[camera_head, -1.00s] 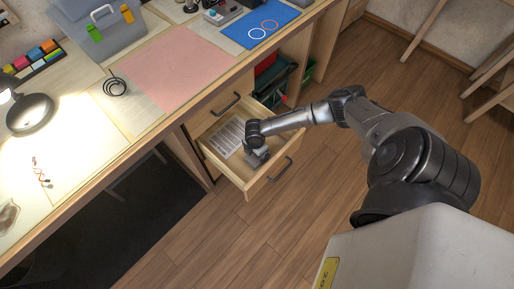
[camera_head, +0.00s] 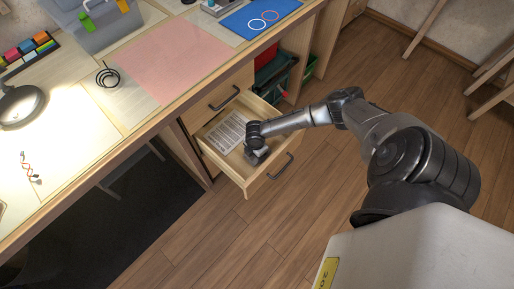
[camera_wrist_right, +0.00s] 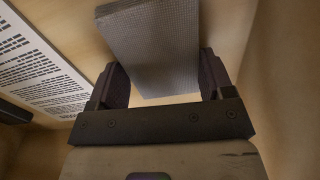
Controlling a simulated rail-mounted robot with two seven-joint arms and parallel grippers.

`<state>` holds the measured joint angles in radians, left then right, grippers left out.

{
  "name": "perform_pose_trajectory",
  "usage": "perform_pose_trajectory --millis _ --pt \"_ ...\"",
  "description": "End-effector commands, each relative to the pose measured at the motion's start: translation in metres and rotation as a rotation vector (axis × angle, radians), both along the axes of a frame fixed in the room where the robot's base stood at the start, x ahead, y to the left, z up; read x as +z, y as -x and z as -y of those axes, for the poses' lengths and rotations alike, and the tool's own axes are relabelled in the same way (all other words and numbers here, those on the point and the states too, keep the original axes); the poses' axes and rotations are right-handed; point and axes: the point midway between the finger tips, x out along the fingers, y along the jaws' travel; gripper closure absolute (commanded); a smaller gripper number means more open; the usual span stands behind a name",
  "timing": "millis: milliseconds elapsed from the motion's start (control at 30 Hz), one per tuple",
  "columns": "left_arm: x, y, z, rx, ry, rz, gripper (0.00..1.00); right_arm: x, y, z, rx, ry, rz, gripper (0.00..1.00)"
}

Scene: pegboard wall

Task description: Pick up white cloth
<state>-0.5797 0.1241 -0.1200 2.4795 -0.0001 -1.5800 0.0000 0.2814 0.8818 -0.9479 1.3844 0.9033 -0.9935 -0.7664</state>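A grey, woven-textured folded slab (camera_wrist_right: 155,45), which I take for the white cloth in shade, is in the right wrist view. My right gripper (camera_wrist_right: 163,82) has one dark finger on each side of it, close against its edges. In the head view my right gripper (camera_head: 257,156) reaches down inside an open wooden drawer (camera_head: 237,175). The cloth cannot be told apart from the gripper there. My left gripper is not in view.
A printed white sheet (camera_head: 226,131) lies in the drawer, left of the gripper. The drawer front with its dark handle (camera_head: 281,167) stands out over clear wooden floor (camera_head: 300,220). Above is the desk with a pink mat (camera_head: 172,62), a lamp (camera_head: 20,104) and a grey toolbox (camera_head: 98,30).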

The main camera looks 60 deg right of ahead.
Motion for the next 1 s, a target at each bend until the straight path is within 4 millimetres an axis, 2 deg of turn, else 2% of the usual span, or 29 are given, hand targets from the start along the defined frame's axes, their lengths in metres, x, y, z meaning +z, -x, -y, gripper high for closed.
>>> perform_pose_trajectory --millis 33,200,467,567,800,1000 --pt "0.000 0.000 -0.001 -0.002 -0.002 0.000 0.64 0.000 0.000 0.000 0.000 0.000 0.000 0.33" --pt "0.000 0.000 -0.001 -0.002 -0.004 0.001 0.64 0.000 0.000 0.000 0.000 0.000 -0.001 0.49" --pt "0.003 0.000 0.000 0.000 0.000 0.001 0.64 0.003 0.000 0.000 0.000 0.000 0.000 0.49" --pt "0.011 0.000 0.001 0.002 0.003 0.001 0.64 0.014 0.000 0.000 0.001 0.000 0.000 0.49" --pt "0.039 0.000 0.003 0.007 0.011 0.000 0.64 0.058 0.000 0.000 0.001 0.000 0.000 0.49" --pt "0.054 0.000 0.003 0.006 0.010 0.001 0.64 0.086 0.000 0.000 0.001 0.000 0.001 0.49"
